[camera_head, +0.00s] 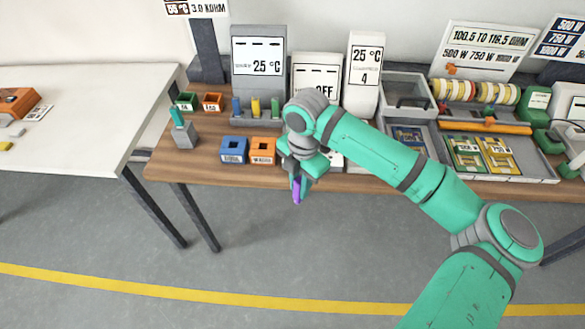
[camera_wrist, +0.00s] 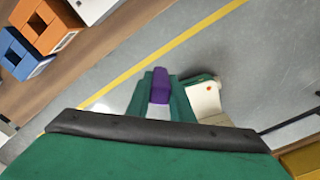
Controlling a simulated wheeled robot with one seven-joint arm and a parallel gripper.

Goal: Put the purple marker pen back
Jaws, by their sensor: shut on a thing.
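My gripper (camera_head: 299,180) is shut on the purple marker pen (camera_head: 296,192). It holds the pen just off the front edge of the wooden workbench (camera_head: 205,172), over the floor. In the wrist view the pen's purple end and a pale part below it (camera_wrist: 160,88) show between the green fingers. The rest of the pen is hidden by the gripper. Where the pen's own holder is I cannot tell for sure; a small grey block (camera_head: 184,136) with a teal-topped item in it stands at the bench's left.
A blue block (camera_head: 233,150) and an orange block (camera_head: 262,150) with square openings stand left of my gripper. Display units (camera_head: 258,66) stand behind. Trays with coloured parts (camera_head: 480,150) fill the right. A white table (camera_head: 75,120) stands at far left.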

